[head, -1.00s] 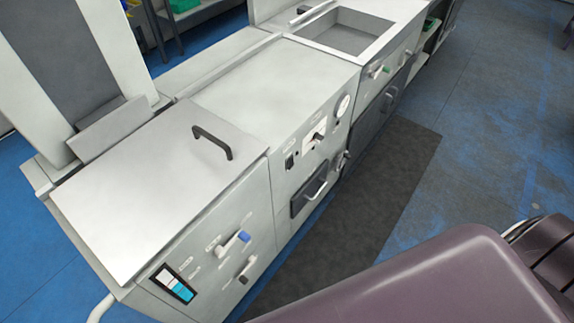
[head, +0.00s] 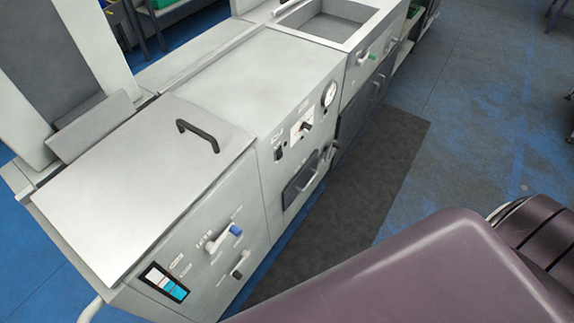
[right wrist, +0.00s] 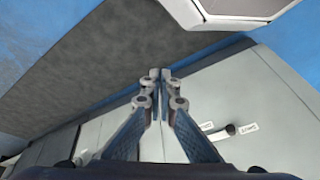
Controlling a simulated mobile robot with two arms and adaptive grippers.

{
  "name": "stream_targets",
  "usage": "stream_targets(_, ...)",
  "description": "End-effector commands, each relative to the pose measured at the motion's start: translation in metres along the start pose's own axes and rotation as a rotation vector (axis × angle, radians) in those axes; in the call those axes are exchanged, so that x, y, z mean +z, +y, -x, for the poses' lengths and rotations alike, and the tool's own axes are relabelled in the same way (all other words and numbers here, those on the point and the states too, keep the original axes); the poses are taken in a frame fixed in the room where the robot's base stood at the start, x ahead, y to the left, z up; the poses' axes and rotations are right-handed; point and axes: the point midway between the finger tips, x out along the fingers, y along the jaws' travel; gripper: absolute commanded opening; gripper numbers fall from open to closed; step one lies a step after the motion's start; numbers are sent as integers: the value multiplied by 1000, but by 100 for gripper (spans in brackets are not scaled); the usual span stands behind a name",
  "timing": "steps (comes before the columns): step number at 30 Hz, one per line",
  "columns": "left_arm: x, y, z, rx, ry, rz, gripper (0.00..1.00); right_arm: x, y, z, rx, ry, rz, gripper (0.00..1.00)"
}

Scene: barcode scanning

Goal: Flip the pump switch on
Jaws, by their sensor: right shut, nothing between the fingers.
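In the head view, a small black switch (head: 278,154) sits on the front of the middle cabinet (head: 255,85), left of a dial-like knob (head: 307,126) and a round gauge (head: 329,93). The labels are too small to read, so I cannot tell for sure which control is the pump switch, nor its position. My right gripper (right wrist: 159,76) is shut and empty in the right wrist view, over a grey cabinet front. My left gripper is in neither view.
A sink (head: 330,25) lies beyond. The dark floor mat (head: 370,175) in front is clear.

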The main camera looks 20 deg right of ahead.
Motion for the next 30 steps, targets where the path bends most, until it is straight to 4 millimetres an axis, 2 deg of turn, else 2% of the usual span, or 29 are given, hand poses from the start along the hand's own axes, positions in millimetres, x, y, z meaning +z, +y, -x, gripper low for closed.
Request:
stream_targets(1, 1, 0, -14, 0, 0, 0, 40, -28, -12, -8, -27, 79, -79, 0)
stream_targets(2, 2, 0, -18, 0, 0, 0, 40, -47, -18, -8, -43, 127, -129, 0)
stream_targets(3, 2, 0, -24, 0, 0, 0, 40, -71, -25, -6, -65, 188, -196, 0)
stream_targets(7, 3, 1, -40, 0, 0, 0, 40, -148, -39, 11, -143, 385, -414, 0)
stream_targets(11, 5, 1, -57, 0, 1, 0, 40, -219, -41, 42, -233, 572, -629, 0)
stream_targets(15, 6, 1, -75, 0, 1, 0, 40, -281, -32, 89, -342, 759, -860, 0)
stream_targets(18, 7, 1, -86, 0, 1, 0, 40, -315, -19, 126, -422, 877, -1014, 0)
stream_targets(21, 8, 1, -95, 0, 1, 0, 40, -338, -6, 159, -496, 970, -1144, 0)
stream_targets(25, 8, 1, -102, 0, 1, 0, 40, -356, 8, 192, -570, 1052, -1263, 0)
stream_targets(30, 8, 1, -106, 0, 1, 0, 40, -364, 16, 213, -616, 1098, -1335, 0)
